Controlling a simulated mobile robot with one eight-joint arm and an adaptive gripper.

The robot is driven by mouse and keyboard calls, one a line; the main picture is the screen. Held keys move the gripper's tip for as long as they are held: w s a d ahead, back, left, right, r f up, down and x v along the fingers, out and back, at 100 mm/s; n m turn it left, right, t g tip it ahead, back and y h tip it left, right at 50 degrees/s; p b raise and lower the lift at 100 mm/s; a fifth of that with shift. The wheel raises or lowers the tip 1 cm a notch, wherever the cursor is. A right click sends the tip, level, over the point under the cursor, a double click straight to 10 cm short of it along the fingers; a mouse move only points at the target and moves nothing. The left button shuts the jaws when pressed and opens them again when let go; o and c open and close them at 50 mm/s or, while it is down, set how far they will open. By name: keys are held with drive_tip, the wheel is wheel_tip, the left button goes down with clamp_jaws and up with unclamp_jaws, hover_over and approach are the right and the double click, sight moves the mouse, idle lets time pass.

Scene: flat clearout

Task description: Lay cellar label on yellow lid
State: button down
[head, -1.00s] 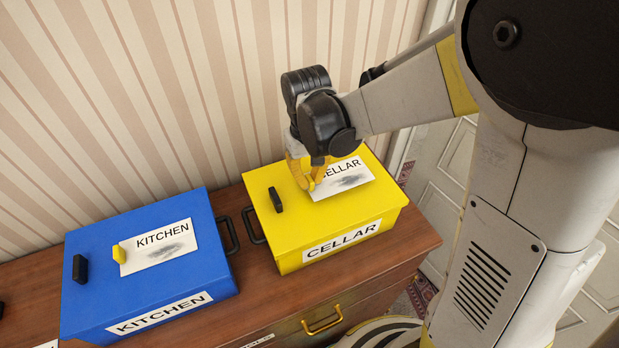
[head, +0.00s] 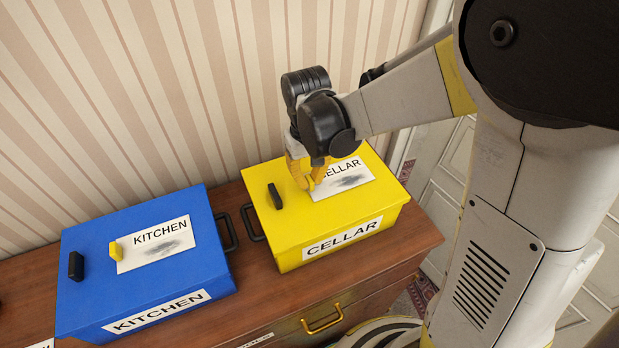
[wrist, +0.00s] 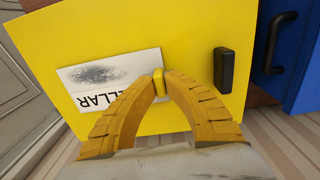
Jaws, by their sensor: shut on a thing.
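The cellar label (head: 345,178) is a white card with black lettering and a grey smudge. It lies flat on, or just over, the yellow lid (head: 290,225), right of the lid's black handle. My gripper (head: 309,183) is over the lid at the label's left end. In the wrist view my gripper (wrist: 158,85) has its fingertips closed on the small yellow tab of the cellar label (wrist: 105,72). The yellow lid (wrist: 190,30) fills much of that view. Part of the label's lettering is hidden behind a finger.
A blue box (head: 90,290) with a kitchen label (head: 155,243) on its lid stands to the left on the wooden chest (head: 255,290). The black handle (wrist: 223,70) of the yellow lid is beside my fingers. A striped wall is close behind.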

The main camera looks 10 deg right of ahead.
drive_tip(key=c, duration=1.5)
unclamp_jaws()
drive_tip(key=shift+o, duration=0.2)
drive_tip(key=shift+r, duration=0.1)
wheel_tip(320, 180, up, 12)
drive_tip(key=shift+a, duration=0.15)
